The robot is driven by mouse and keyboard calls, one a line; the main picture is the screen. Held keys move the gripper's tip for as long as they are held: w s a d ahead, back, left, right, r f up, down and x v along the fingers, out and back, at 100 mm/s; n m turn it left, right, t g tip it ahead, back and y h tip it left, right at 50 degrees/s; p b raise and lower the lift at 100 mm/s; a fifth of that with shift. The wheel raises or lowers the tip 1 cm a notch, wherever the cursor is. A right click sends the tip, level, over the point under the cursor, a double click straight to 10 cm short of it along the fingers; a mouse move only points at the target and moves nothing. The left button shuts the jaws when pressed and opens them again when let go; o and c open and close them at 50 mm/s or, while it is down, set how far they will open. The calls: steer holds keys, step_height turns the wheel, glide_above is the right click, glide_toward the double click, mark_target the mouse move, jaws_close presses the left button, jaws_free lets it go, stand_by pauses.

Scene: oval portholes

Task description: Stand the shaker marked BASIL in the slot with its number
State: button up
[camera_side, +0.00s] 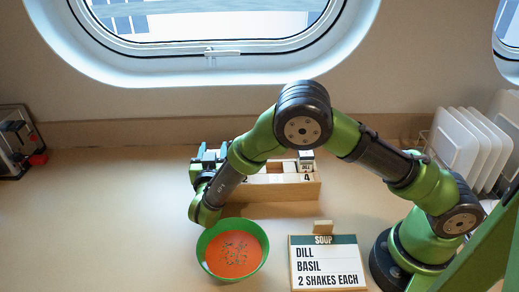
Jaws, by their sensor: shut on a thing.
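A wooden rack (285,190) with numbered slots stands behind the bowl; the numbers 2 and 4 show on its front. A small shaker (306,158) with a grey top stands at slot 4; its label is too small to read. My gripper (210,156) is at the rack's left end, partly hidden by my wrist. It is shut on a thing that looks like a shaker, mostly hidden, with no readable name. I cannot tell which shaker is BASIL, nor whether the held one touches the rack. My forearm hides part of the rack's middle and left.
A green bowl of orange soup (233,251) with dark flecks stands in front of the rack. A sign (326,264) reads SOUP, DILL, BASIL, 2 SHAKES EACH. White plates (468,140) stand in a holder at right. A dark-framed device (20,142) is far left. The left counter is clear.

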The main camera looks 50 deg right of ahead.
steer(key=o, duration=1.5)
steer(key=shift+f, duration=0.1)
steer(key=shift+o, duration=0.2)
steer(key=shift+r, duration=3.55)
